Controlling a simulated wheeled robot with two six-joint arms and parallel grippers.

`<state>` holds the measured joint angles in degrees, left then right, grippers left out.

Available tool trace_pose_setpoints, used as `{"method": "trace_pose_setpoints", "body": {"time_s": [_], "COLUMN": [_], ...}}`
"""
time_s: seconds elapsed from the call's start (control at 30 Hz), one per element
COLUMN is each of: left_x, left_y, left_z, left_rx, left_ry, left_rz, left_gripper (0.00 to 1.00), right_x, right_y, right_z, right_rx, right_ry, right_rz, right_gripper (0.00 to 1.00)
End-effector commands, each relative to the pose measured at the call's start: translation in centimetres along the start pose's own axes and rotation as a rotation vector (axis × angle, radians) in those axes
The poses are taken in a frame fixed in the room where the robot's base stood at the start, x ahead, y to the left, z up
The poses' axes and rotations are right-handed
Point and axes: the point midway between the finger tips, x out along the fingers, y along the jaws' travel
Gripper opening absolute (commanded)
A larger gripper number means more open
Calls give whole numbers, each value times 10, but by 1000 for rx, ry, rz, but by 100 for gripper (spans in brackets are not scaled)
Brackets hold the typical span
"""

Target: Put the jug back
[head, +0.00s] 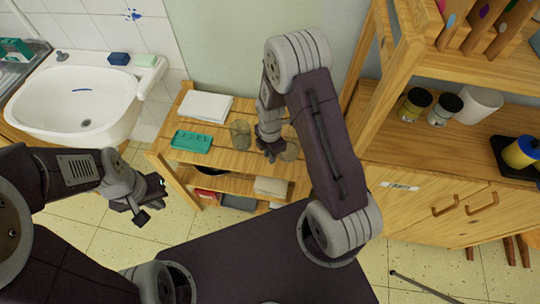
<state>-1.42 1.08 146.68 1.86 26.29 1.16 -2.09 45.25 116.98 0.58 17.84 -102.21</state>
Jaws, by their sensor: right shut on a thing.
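A see-through brownish jug (289,149) is at the right part of the small wooden shelf unit's top, partly hidden behind my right arm. My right gripper (271,154) points down at its left side and is shut on it. I cannot tell whether its base touches the shelf top. A similar see-through vessel (240,135) stands upright just left of the gripper. My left gripper (153,203) is open and empty, over the floor in front of the sink.
The wooden shelf unit (216,161) also bears white paper (206,106) and a green tray (191,142). A sink (84,95) is at the left. A wooden cabinet (433,205) at the right bears jars (415,104) and a white roll (480,104). A thin dark rod (420,286) lies at lower right.

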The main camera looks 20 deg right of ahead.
Motion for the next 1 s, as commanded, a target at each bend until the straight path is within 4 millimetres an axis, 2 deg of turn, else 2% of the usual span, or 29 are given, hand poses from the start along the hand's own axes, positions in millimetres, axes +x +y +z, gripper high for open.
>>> {"method": "trace_pose_setpoints", "body": {"time_s": [0.07, 0.43, 0.47, 0.5, 0.53, 0.83, 0.93, 1.0], "left_x": [1, 4, 3, 3, 3, 1, -2, -6], "left_y": [0, 0, 0, 0, 0, 0, 0, 0], "left_z": [0, 0, 0, 0, 0, 0, 0, -1], "left_rx": [0, 0, 0, 0, 0, 0, 0, 0], "left_ry": [0, 0, 0, 0, 0, 0, 0, 0], "left_rz": [0, 0, 0, 0, 0, 0, 0, 0], "left_gripper": [0, 0, 0, 0, 0, 0, 0, 0], "right_x": [6, 11, 10, 9, 9, 7, -6, -23], "right_y": [0, 0, 0, 0, 0, 0, 1, 2], "right_z": [0, 0, 0, 0, 0, 0, 0, 0], "right_rx": [0, 0, 0, 0, 0, 0, 0, 0], "right_ry": [0, 0, 0, 0, 0, 0, -1, -2], "right_rz": [1, 1, 1, 1, 1, 1, 5, 7], "right_gripper": [0, 0, 28, 39, 42, 42, 42, 42]}}
